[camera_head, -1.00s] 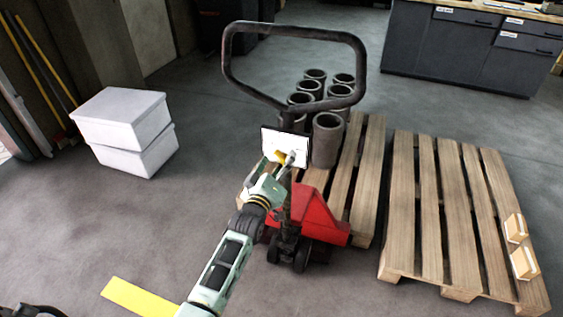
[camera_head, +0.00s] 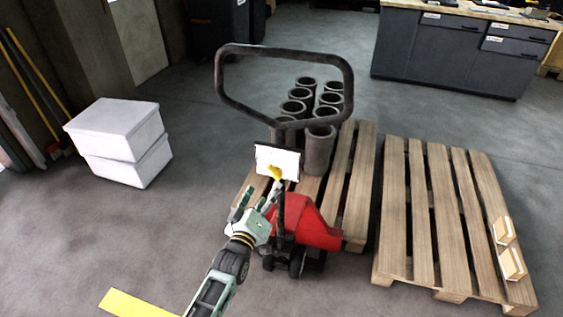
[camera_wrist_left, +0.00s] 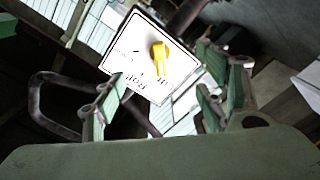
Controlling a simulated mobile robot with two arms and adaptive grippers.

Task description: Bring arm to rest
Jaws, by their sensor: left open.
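My left gripper (camera_head: 258,198) is in front of the pallet jack's handle post, with its fingers spread and nothing between them. In the left wrist view the open fingers (camera_wrist_left: 160,92) frame a white lettered plate (camera_wrist_left: 133,50) with a yellow lever (camera_wrist_left: 158,57) on it. In the head view the plate (camera_head: 290,160) and lever (camera_head: 275,173) lie just beyond the fingertips, apart from them. The red pallet jack (camera_head: 318,228) stands at the near end of a pallet. My right gripper is not in view.
Several grey cylinder liners (camera_head: 319,150) stand on the jack's pallet (camera_head: 357,190). A second pallet (camera_head: 425,215) with small boxes (camera_head: 512,262) is at right. White bins (camera_head: 115,130) are stacked at left. The jack's looped handle (camera_head: 220,75) rises above the gripper.

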